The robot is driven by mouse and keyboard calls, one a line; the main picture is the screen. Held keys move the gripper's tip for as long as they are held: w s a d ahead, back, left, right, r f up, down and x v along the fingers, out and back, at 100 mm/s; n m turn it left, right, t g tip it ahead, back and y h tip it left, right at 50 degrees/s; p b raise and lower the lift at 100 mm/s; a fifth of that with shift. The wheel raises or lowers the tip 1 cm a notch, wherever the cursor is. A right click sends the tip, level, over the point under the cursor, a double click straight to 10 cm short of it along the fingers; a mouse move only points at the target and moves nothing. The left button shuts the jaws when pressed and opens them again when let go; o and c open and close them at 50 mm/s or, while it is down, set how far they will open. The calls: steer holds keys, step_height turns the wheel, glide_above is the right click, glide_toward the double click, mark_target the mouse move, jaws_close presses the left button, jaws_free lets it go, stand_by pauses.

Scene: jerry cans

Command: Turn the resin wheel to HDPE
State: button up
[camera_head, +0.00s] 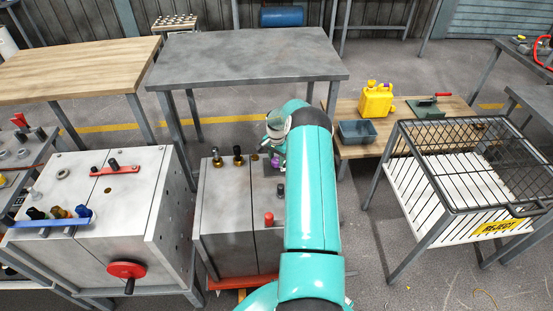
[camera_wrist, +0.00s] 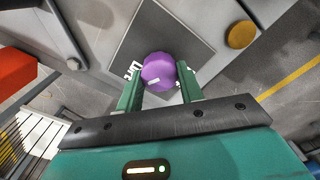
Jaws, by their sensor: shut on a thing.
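The resin wheel (camera_wrist: 157,70) is a purple round knob with a short white mark on its near side in the wrist view. It sits on a dark square plate (camera_wrist: 192,48) with white lettering, partly covered by the knob and my fingers, so I cannot read which resin the mark points to. My gripper (camera_wrist: 159,84) has its two green fingers on either side of the knob, shut on it. In the head view, the gripper (camera_head: 277,158) is over the top of the middle grey cabinet (camera_head: 230,210), and my arm hides much of the plate.
Another cabinet with a red handwheel (camera_head: 126,270) is to the left. A yellow jerry can (camera_head: 376,100) stands on a low wooden table. A wire reject cage (camera_head: 470,170) is at right.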

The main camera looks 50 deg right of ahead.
steer(key=shift+n, duration=0.3)
steer(key=n, duration=0.5)
steer(key=shift+w, duration=0.1)
steer(key=n, duration=1.2)
steer(key=shift+a, duration=0.15)
steer(key=n, duration=0.6)
steer(key=shift+a, duration=0.1)
steer(key=o, duration=1)
